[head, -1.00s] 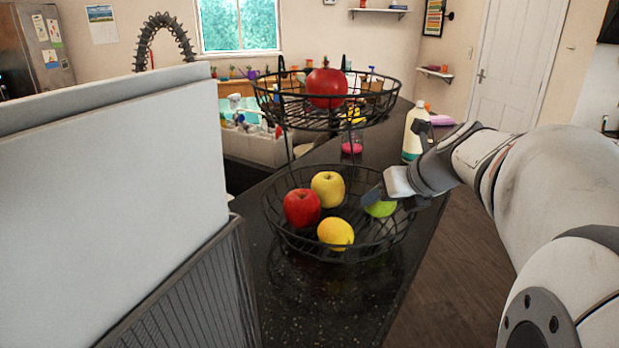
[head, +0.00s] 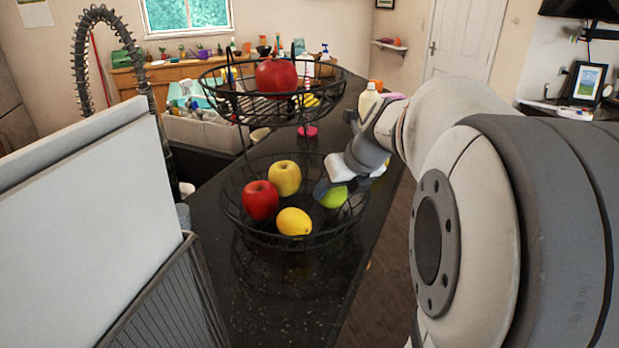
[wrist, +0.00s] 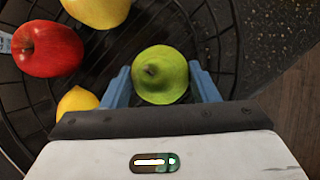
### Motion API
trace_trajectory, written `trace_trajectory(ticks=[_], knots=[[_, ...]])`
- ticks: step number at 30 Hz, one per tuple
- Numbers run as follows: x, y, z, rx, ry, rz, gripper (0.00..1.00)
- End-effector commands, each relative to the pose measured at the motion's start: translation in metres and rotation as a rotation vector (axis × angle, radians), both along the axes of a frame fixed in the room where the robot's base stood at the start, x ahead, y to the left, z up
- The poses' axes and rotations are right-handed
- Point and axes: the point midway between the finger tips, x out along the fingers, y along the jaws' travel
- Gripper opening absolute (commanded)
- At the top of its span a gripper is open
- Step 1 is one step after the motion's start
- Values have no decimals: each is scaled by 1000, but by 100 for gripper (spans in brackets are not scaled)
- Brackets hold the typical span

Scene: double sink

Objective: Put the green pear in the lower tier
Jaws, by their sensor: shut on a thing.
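The green pear (head: 333,198) is at the right side of the lower tier (head: 262,238), a round black wire basket. In the wrist view the pear (wrist: 160,75) sits between the two blue fingers of my gripper (wrist: 163,88), which is shut on it. In the head view my gripper (head: 328,190) reaches in over the basket's right rim and partly covers the pear. Whether the pear touches the basket floor, I cannot tell. The lower tier also holds a red apple (head: 260,200), a yellow apple (head: 284,178) and a lemon (head: 294,222).
A dish rack (head: 170,300) with white boards (head: 90,215) stands at the left. A bottle (head: 368,100) stands behind my arm. The front counter is clear.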

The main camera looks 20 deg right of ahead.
Motion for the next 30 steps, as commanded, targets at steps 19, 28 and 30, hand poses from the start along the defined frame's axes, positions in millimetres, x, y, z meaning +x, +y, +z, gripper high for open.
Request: trace_trajectory(ticks=[19, 28, 30], knots=[[0, -1, -3, 0, 0, -2, 76], [-13, -7, 24, -2, -4, -4, 76], [-21, -10, 37, -3, -6, -6, 76]])
